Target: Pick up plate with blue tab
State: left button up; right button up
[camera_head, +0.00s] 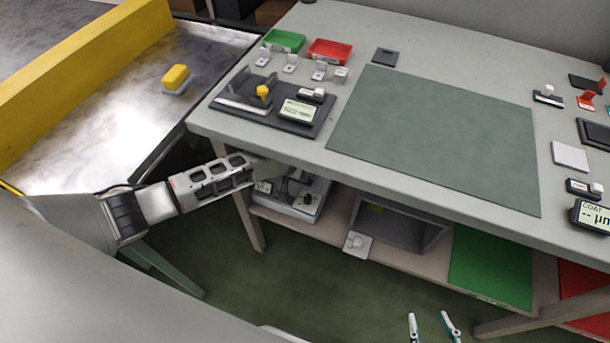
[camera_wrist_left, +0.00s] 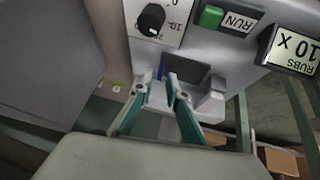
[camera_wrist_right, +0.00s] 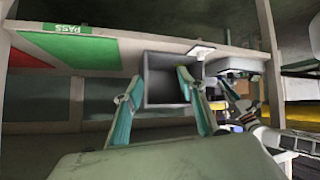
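In the left wrist view, a small blue strip (camera_wrist_left: 162,69) shows just beyond my left fingertips, in front of a dark recess in a grey machine (camera_wrist_left: 200,45). It may be the blue tab; I cannot make out the plate it belongs to. My left gripper (camera_wrist_left: 159,87) faces the machine, its fingers apart around the strip's line; whether they touch anything is unclear. In the head view, my left arm reaches under the table to the machine (camera_head: 285,195), and its fingers are hidden. My right gripper (camera_head: 432,322) is open and empty in front of the lower shelf.
The machine stands on the lower shelf beside an open grey box (camera_head: 405,228) and a green mat (camera_head: 490,268). The table (camera_head: 310,165) overhangs my left arm. Its dark mat (camera_head: 430,135) is bare. A conveyor (camera_head: 95,130) with a yellow block (camera_head: 176,77) lies at left.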

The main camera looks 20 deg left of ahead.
pick_arm(q)
jog(key=shift+w+d+f, duration=0.1)
jog(key=shift+w+f, duration=0.1)
jog(key=shift+f, duration=0.8)
jog(key=shift+w+r, duration=0.1)
jog(key=shift+r, duration=0.1)
jog(key=shift+c, duration=0.3)
grip_shut()
pick_arm(e)
jog(key=shift+w+a+r, duration=0.15)
jog(key=shift+w+r, duration=0.35)
jog(key=shift+w, duration=0.1)
jog(key=shift+s+f, duration=0.15)
jog(key=shift+s, duration=0.05)
